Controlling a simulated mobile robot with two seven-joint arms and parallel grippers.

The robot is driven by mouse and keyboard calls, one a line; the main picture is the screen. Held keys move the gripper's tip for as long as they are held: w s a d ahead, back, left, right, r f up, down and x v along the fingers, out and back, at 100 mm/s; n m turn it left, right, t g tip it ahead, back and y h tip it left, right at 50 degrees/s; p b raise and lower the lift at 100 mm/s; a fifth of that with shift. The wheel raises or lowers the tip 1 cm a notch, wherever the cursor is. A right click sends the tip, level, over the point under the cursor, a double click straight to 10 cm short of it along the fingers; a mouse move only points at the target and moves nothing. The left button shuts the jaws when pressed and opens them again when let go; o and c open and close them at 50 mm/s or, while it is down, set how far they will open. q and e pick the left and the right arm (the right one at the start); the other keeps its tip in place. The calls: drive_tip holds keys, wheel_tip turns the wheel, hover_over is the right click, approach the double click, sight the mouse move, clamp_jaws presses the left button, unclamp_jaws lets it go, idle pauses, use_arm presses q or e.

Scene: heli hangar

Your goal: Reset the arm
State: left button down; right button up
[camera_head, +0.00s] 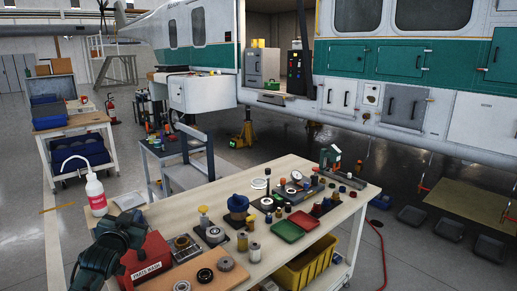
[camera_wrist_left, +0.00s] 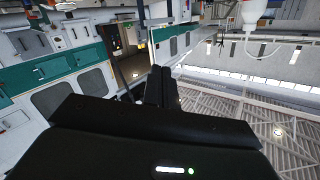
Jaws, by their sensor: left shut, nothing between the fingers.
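My left arm comes in at the lower left of the head view, and its dark gripper (camera_head: 128,222) is raised over the near left corner of the workbench (camera_head: 335,213). In the left wrist view my left gripper (camera_wrist_left: 161,72) has its two black fingers together, with nothing held. The wrist view looks tilted, with the helicopter and the hangar roof behind the fingers. My right gripper is in neither view.
A white bottle with a red label (camera_head: 96,194) and a red parts-wash box (camera_head: 146,262) stand close to the left gripper. Small parts and a green tray (camera_head: 287,231) cover the bench. A yellow bin (camera_head: 305,266) sits below. A blue cart (camera_head: 172,152) stands behind.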

use_arm(q)
drive_tip(key=s+d+f+m+g+h, duration=0.1)
drive_tip(key=s+d+f, duration=0.4)
drive_tip(key=s+f, duration=0.35)
drive_tip(key=s+d+f+g+h, duration=0.2)
drive_tip(key=s+d+f, duration=0.4)
drive_tip(key=s+f, duration=0.25)
drive_tip(key=s+d+f+g, duration=0.1)
drive_tip(key=s+d+f, duration=0.1)
drive_tip(key=s, duration=0.5)
drive_tip(key=s+d+f+g+h, duration=0.1)
drive_tip(key=s+d, duration=0.2)
drive_tip(key=s, duration=0.4)
drive_tip(key=s+d+f+g, duration=0.1)
drive_tip(key=s+d+f, duration=0.1)
drive_tip(key=s, duration=0.5)
drive_tip(key=shift+d+f+n+h, duration=0.3)
drive_tip(key=shift+d+n+h, duration=0.1)
drive_tip(key=shift+d, duration=0.35)
drive_tip(key=shift+w, duration=0.1)
